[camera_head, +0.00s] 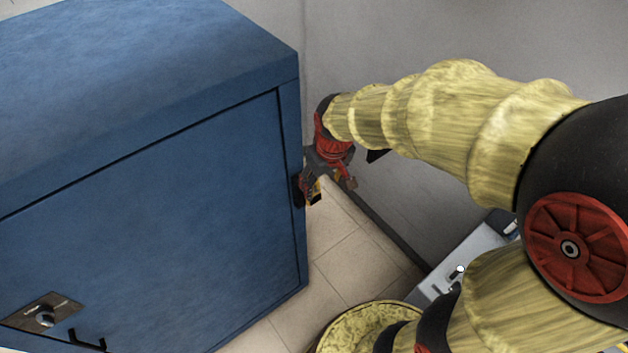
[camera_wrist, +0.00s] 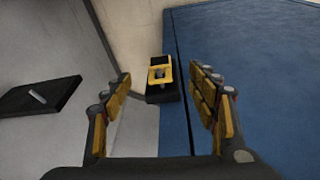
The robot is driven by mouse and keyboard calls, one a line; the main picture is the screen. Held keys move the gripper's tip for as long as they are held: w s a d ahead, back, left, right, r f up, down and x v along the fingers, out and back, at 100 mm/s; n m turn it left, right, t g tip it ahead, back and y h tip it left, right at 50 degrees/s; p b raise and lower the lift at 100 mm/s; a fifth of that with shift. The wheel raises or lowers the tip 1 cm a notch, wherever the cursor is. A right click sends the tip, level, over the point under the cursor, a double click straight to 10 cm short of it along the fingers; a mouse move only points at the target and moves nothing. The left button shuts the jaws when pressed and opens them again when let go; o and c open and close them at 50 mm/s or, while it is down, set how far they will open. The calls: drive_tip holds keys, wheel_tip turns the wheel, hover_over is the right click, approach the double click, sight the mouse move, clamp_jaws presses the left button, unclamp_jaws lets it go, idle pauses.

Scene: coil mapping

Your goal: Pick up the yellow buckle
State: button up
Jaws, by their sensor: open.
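The yellow buckle (camera_wrist: 160,72) shows in the wrist view as a small yellow frame with dark parts, set on a black base (camera_wrist: 162,94) beside the blue cabinet's edge. My gripper (camera_wrist: 163,92) is open, with one finger on each side of the buckle in the picture. The fingers look apart from it, and nothing is between them that they touch.
The large blue cabinet (camera_head: 150,200) fills the left of the head view and the right of the wrist view (camera_wrist: 260,60). A grey wall (camera_head: 400,220) stands behind my arm. A grey box (camera_head: 470,262) lies at lower right. Tiled floor (camera_head: 350,255) shows between.

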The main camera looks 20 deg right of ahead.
drive_tip(key=w+f+p, duration=0.1)
drive_tip(key=w+p, duration=0.1)
drive_tip(key=p, duration=0.2)
drive_tip(key=w+f+n+g+p, duration=0.1)
drive_tip(key=p, duration=0.3)
drive_tip(key=w+f+g+p, duration=0.1)
drive_tip(key=w+p, duration=0.1)
drive_tip(key=p, duration=0.2)
drive_tip(key=shift+w+d+f+p, duration=0.1)
drive_tip(key=shift+w+f+p, duration=0.2)
drive_tip(key=shift+p, duration=0.1)
wheel_tip(320, 180, down, 2)
drive_tip(key=p, duration=0.2)
drive_tip(key=shift+w+f+n+g+p, duration=0.1)
drive_tip(key=shift+f+n+g+p, duration=0.1)
drive_tip(key=shift+n+g+p, duration=0.15)
drive_tip(key=shift+w+a+f+p, duration=0.15)
drive_tip(key=shift+f+p, duration=0.25)
drive_tip(key=shift+f, duration=1.6)
drive_tip(key=shift+w+a+f+p, duration=0.15)
drive_tip(key=shift+f+p, duration=0.25)
drive_tip(key=shift+f, duration=1.55)
drive_tip(key=shift+s, duration=0.1)
drive_tip(key=shift+c, duration=0.4)
drive_tip(key=c, duration=1.1)
drive_tip(key=shift+c, duration=0.3)
